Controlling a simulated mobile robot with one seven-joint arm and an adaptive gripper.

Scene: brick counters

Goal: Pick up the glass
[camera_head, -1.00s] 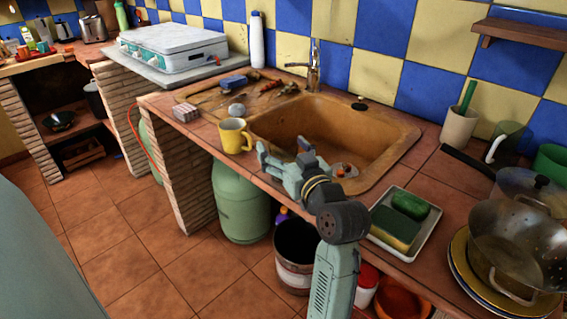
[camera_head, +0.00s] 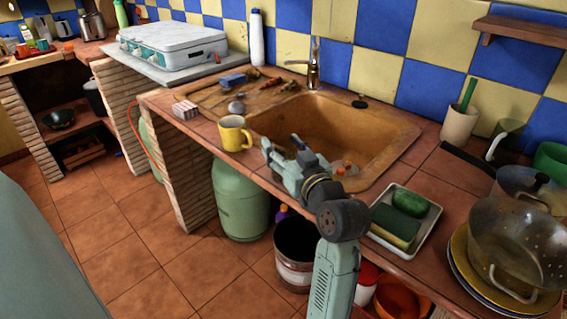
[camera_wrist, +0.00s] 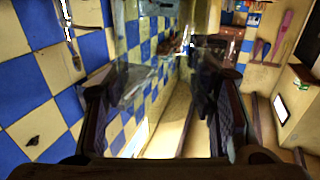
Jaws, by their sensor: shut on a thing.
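My gripper (camera_head: 281,143) is over the front edge of the brown sink, just right of the yellow mug. In the wrist view its two dark fingers (camera_wrist: 161,88) stand on either side of a clear, see-through glass (camera_wrist: 130,82) and are shut on it. The tiles and wall show through the glass, so its outline is faint. In the head view I cannot make out the glass between the fingers.
The yellow mug (camera_head: 235,134) stands left of my gripper on the counter. The sink (camera_head: 335,125) has a tap (camera_head: 314,65) behind it. A white tray (camera_head: 425,230) with a sponge lies to the right, near pots and stacked plates (camera_head: 462,275).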

